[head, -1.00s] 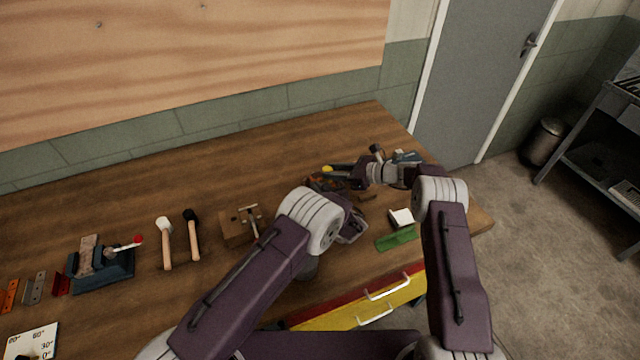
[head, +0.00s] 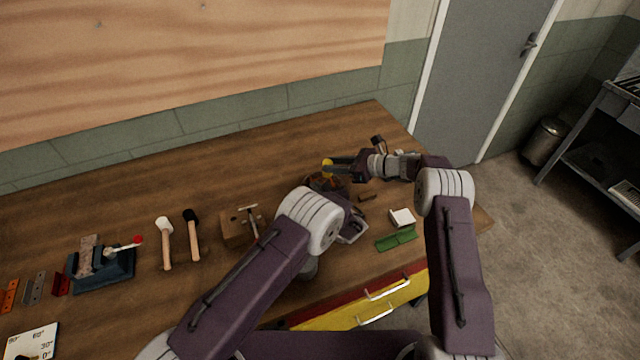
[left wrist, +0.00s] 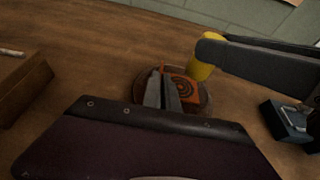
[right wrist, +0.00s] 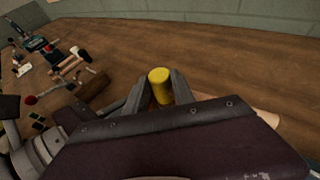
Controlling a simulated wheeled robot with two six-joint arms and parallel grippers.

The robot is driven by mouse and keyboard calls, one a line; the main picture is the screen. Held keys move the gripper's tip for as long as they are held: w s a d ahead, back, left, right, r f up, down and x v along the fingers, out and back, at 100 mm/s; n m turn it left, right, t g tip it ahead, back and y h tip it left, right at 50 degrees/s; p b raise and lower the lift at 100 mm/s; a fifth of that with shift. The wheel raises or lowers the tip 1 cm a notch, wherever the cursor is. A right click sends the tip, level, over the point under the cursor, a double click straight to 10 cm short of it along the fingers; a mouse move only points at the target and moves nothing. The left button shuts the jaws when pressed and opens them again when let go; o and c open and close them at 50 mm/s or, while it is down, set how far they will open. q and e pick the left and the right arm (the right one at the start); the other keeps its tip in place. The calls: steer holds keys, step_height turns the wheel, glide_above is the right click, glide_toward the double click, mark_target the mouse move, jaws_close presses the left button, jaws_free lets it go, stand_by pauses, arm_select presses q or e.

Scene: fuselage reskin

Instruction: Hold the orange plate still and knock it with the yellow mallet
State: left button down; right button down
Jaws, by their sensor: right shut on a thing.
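The orange plate (left wrist: 176,84) lies on a round dark base (left wrist: 204,99) in the left wrist view. In the head view the base is dark and partly hidden by my arms. My left gripper (left wrist: 162,78) points down at the plate's left part; its two fingers are close together, and I see nothing clearly between them. My right gripper (right wrist: 160,90) is shut on the yellow mallet (right wrist: 160,85).
A wooden block with a hammer (head: 238,228) stands left of my left arm. Two more mallets (head: 180,240) and a blue vise (head: 104,270) lie further left. A green piece (head: 396,239) and a white box (head: 402,217) are near the front right. The back of the table is clear.

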steer(key=shift+r, duration=0.1)
arm_select(q)
steer(key=c, duration=1.6)
jaws_free()
arm_select(e)
step_height(320, 180, up, 5)
steer(key=shift+f, duration=0.1)
arm_select(q)
steer(key=v, duration=1.1)
steer(key=shift+s+d, duration=0.1)
steer(key=shift+d, duration=0.05)
steer(key=shift+s+r, duration=0.2)
steer(key=shift+s, duration=0.15)
steer(key=shift+d, duration=0.15)
